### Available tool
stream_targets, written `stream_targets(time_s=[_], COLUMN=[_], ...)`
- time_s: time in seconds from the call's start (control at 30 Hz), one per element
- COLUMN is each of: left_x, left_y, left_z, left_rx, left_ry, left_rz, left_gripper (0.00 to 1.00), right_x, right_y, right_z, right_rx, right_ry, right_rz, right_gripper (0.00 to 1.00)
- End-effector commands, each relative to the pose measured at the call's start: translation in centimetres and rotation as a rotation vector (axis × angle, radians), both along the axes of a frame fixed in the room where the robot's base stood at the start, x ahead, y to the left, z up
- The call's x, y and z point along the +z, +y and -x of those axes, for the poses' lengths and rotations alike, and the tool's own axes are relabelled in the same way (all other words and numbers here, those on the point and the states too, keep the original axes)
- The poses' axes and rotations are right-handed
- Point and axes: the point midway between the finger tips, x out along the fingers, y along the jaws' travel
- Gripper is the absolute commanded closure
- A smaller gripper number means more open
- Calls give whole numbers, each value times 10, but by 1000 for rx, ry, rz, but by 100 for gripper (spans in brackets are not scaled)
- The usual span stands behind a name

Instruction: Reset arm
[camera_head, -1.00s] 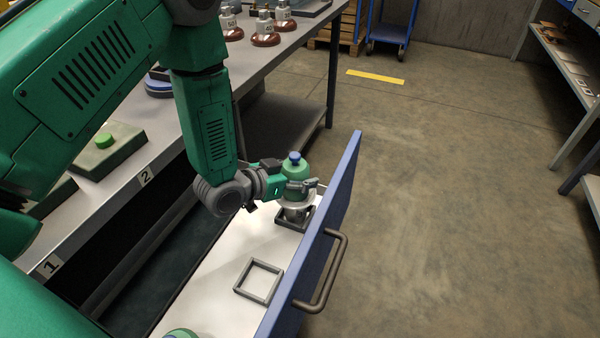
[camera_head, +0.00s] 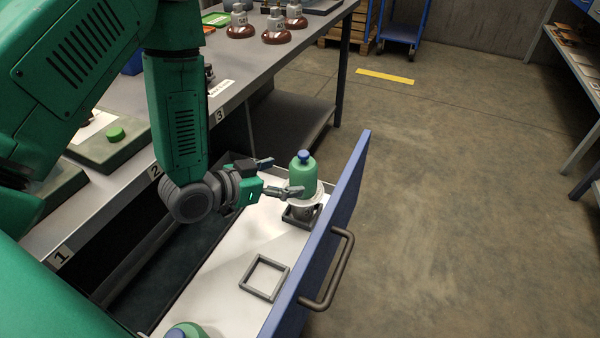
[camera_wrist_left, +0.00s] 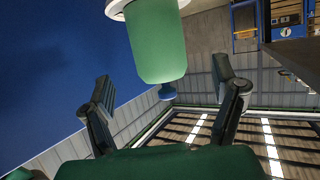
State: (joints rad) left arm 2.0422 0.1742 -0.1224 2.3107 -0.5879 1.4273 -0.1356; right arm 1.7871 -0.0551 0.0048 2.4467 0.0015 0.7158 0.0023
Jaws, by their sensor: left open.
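My left gripper (camera_head: 280,178) is open and empty in the head view, over the open drawer (camera_head: 215,288). Its fingers point right, toward a green insulator (camera_head: 303,174) with a blue knob and a white skirt. The insulator stands upright in a dark square frame (camera_head: 300,218) at the drawer's far end. In the left wrist view the green body (camera_wrist_left: 160,45) shows beyond the spread fingers, its blue knob pointing down in that picture. One fingertip looks close to the insulator in the head view; whether it touches, I cannot tell. My right gripper is not in view.
An empty square frame (camera_head: 264,277) lies in the drawer, and another green insulator (camera_head: 186,331) is at its near end. The blue drawer front (camera_head: 325,230) has a dark handle. Brown insulators (camera_head: 278,30) stand on the workbench (camera_head: 265,68).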

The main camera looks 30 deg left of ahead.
Motion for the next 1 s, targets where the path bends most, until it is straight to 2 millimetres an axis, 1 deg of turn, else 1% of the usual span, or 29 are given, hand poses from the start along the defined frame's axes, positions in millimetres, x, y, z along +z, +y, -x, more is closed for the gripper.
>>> stream_targets(time_s=[0.03, 0.1, 0.2, 0.3, 0.47, 0.57, 0.63, 0.67, 0.73, 0.77, 0.8, 0.87, 0.9, 1.0], left_x=[4, 8, 12, 15, 16, 8, -10, -21, -49, -61, -75, -91, -99, -110], left_y=[3, 8, 12, 14, 15, 13, 11, 10, 8, 7, 7, 7, 6, 6], left_z=[9, 18, 28, 33, 35, 39, 50, 59, 86, 101, 122, 155, 176, 219], left_rx=[1, 2, 0, 0, -1, 6, 25, 37, 80, 101, 131, 176, 206, 267], left_ry=[1, 1, 1, 0, 0, 42, 140, 203, 376, 457, 563, 709, 796, 967], left_rz=[3, 2, 0, 2, 2, -11, -37, -52, -97, -117, -143, -179, -198, -237], left_gripper=[19, 19, 19, 19, 19, 19, 19, 19, 19, 19, 19, 19, 19, 19], right_x=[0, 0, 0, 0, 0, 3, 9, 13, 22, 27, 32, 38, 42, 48], right_y=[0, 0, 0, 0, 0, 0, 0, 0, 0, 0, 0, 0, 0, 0], right_z=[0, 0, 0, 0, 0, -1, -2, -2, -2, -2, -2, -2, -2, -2], right_rx=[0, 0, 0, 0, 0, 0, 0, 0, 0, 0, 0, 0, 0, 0], right_ry=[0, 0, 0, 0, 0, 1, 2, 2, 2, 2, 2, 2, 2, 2], right_rz=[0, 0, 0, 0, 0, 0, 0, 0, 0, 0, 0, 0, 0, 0], right_gripper=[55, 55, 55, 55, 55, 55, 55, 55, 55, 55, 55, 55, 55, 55])
